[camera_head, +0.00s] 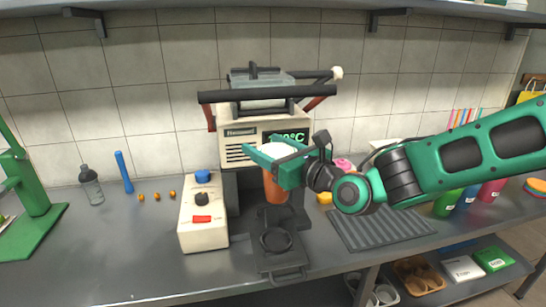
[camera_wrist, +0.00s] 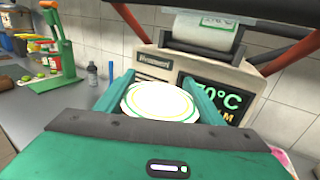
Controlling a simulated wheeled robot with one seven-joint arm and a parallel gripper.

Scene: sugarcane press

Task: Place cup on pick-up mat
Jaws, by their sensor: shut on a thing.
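My gripper (camera_head: 274,160) is shut on a cup (camera_head: 274,188) with an orange-brown body and a white lid. It holds the cup in front of the sealing machine (camera_head: 238,150), above that machine's black lower tray. In the wrist view the round white lid (camera_wrist: 160,101) with green and yellow rings sits between the two green fingers (camera_wrist: 162,98); the cup body is hidden there. A dark grey ribbed mat (camera_head: 380,230) lies on the counter to the right of the machine, partly under my arm. I cannot tell for sure that it is the pick-up mat.
A white control box (camera_head: 203,215) stands left of the machine. A green press (camera_head: 32,205), a clear bottle (camera_head: 91,186) and a blue stick (camera_head: 124,172) stand farther left. Colored bottles (camera_head: 468,197) stand at the right. The ribbed mat's visible surface is clear.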

